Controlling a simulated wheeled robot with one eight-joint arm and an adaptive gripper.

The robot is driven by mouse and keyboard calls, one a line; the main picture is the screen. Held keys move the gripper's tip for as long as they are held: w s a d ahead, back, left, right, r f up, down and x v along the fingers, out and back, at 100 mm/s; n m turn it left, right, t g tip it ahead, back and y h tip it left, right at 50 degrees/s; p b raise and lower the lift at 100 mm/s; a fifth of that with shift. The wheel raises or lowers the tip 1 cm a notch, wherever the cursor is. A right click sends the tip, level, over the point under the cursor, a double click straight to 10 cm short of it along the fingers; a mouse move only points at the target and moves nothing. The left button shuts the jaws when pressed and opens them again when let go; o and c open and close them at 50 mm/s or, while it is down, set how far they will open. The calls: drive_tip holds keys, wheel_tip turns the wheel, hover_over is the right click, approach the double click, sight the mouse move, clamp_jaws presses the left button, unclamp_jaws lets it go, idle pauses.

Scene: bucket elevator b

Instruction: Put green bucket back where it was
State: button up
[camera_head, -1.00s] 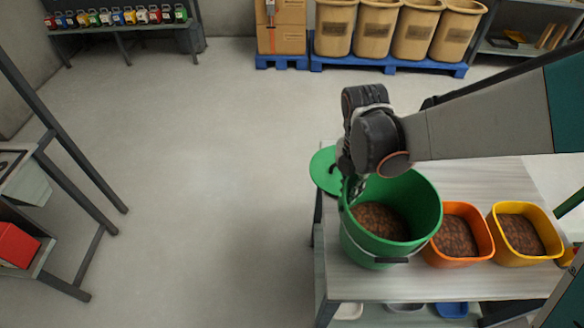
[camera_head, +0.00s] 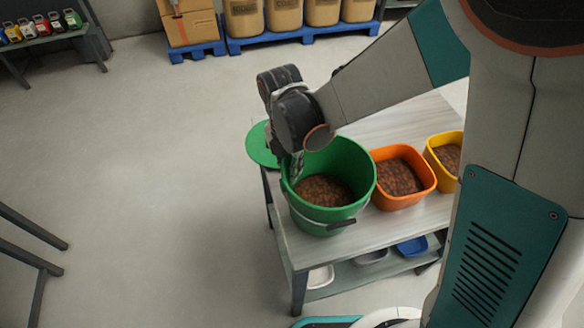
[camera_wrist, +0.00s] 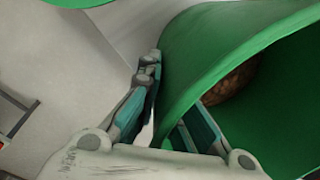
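The green bucket (camera_head: 322,214), filled with brown granules, is upright at the left end of the light table (camera_head: 420,122). My gripper (camera_head: 293,168) is at its left-rear rim. In the wrist view my gripper (camera_wrist: 165,105) straddles the bucket wall (camera_wrist: 190,60), with one finger outside and the other inside. The fingers look closed on the wall, though the inner fingertip is hidden behind it. The bucket's wire handle with a dark grip (camera_head: 341,223) hangs down at the front. I cannot tell whether the bucket's base touches the tabletop.
A green lid (camera_head: 260,146) lies beside the bucket at the table's left edge. Orange (camera_head: 421,190) and yellow (camera_head: 434,164) bins of brown granules stand to the right. A lower shelf holds small trays, including a blue one (camera_head: 411,247). The floor to the left is open.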

drive_tip(key=shift+o, duration=1.1)
drive_tip(key=shift+r, duration=0.1)
wheel_tip(320, 180, up, 12)
drive_tip(key=a+p, duration=0.1)
drive_tip(key=p, duration=0.7)
drive_tip(key=shift+w, duration=0.35)
